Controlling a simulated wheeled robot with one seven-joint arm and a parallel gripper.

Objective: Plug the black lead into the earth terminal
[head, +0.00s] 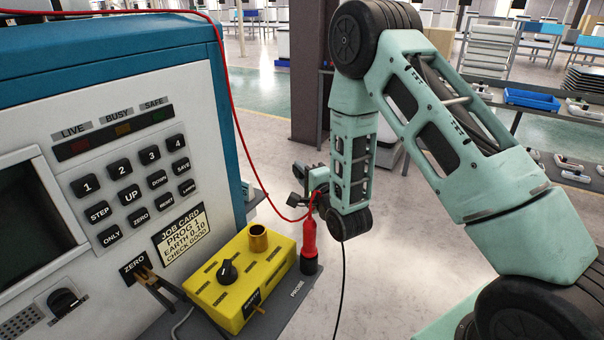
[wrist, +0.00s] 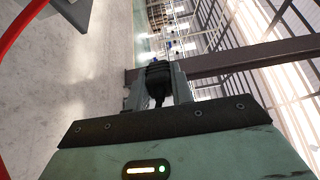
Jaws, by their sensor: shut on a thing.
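My gripper (head: 300,183) is raised beyond the right side of the tester. In the wrist view my gripper (wrist: 157,88) is shut on a black ribbed plug (wrist: 158,76), which sits between the fingertips. A thin black lead (head: 343,275) hangs below my wrist in the head view. The yellow box (head: 225,293) stands in front of the tester, with a brass-coloured round socket (head: 258,238) on top and a black knob (head: 227,272). My gripper is apart from the box.
The tester (head: 120,110) has a keypad, a job card (head: 181,233) and dark lamps. A red probe (head: 309,240) stands upright right of the yellow box, its red lead (head: 238,130) looping past my gripper. A clip (head: 152,283) is by the ZERO label. Open floor lies beyond.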

